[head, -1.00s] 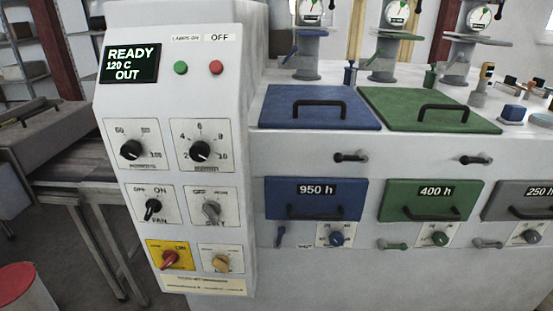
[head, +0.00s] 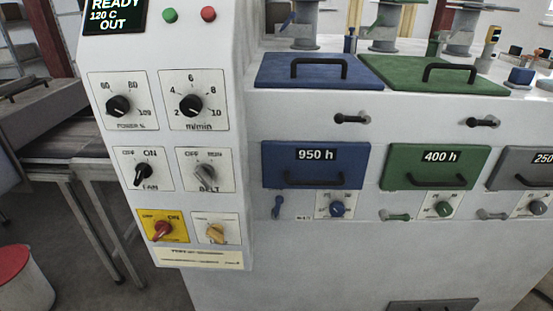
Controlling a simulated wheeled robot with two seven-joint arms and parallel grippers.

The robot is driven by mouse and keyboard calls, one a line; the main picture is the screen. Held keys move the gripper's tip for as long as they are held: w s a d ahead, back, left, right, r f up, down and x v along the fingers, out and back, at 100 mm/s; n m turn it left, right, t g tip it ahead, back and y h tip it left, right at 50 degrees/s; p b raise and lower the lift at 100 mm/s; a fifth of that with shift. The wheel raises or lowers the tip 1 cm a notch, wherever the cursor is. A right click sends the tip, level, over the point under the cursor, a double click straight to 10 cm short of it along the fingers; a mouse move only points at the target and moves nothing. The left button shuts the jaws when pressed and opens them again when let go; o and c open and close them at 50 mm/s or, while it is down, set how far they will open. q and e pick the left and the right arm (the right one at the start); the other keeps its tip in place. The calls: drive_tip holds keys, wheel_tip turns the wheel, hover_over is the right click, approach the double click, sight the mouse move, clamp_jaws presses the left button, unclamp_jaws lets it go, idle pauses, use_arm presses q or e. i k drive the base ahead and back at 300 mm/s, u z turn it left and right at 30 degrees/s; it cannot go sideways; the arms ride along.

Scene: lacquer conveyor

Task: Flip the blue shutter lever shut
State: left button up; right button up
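The blue shutter lever (head: 278,206) is a small blue handle on the white machine front, below the left end of the blue 950 h panel (head: 315,165). It stands close to upright, slightly tilted. By contrast, the green lever (head: 396,216) and the grey lever (head: 492,214) lie about level. A small label next to the blue lever is too small to read. A blue knob (head: 337,209) sits to its right. Neither of my grippers shows in the head view.
A control cabinet (head: 165,250) with knobs and a display reading READY, 120 C, OUT stands out at left of the lever. Black handles stick out above the panels. The white front below the levers is bare down to a grey vent panel (head: 433,306). A red-lidded bin (head: 20,280) stands at lower left.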

sight(279, 199)
drive_tip(key=k, duration=1.2)
drive_tip(key=z, duration=0.6)
drive_tip(key=i, duration=1.6)
drive_tip(key=u, duration=0.6)
